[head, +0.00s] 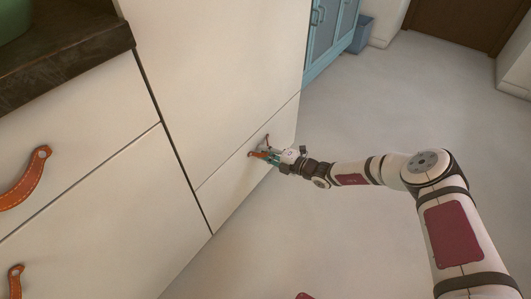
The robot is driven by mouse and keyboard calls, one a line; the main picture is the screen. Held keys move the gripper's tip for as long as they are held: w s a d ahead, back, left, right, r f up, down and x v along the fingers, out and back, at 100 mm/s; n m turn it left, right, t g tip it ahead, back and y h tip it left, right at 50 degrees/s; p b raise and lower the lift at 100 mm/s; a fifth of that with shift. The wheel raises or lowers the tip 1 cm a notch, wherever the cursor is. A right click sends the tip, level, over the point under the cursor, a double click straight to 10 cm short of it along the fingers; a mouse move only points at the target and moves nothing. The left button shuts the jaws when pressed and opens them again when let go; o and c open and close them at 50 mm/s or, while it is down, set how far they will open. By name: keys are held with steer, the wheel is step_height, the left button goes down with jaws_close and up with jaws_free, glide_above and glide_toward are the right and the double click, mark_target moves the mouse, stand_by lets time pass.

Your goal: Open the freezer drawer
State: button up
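The freezer drawer (223,197) is the cream lower panel of the tall cabinet, below a diagonal seam. Its front looks flush with the panel above. Its leather pull (267,139) is small in the view and partly hidden by my gripper. My gripper (263,156) is at the pull, close to the drawer front, with my arm reaching in from the right. The fingers overlap the pull in the picture. They are too small to tell whether they are open or closed around it.
Cream drawers with orange leather pulls (28,180) stand at left under a dark countertop (65,55). A blue cabinet (330,35) and a blue bin (361,36) are at the back. The grey floor (350,115) in front of the drawer is largely clear.

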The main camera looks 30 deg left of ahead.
jaws_close()
steer(key=shift+d, duration=0.1)
steer(key=f+p+v, duration=0.1)
steer(key=f+v, duration=0.2)
steer(key=v, duration=1.5)
steer(key=d+f+p+v, duration=0.1)
steer(key=f+v, duration=0.3)
steer(key=v, duration=1.5)
steer(key=shift+d+p, duration=0.35)
steer(key=shift+p, duration=0.05)
jaws_free()
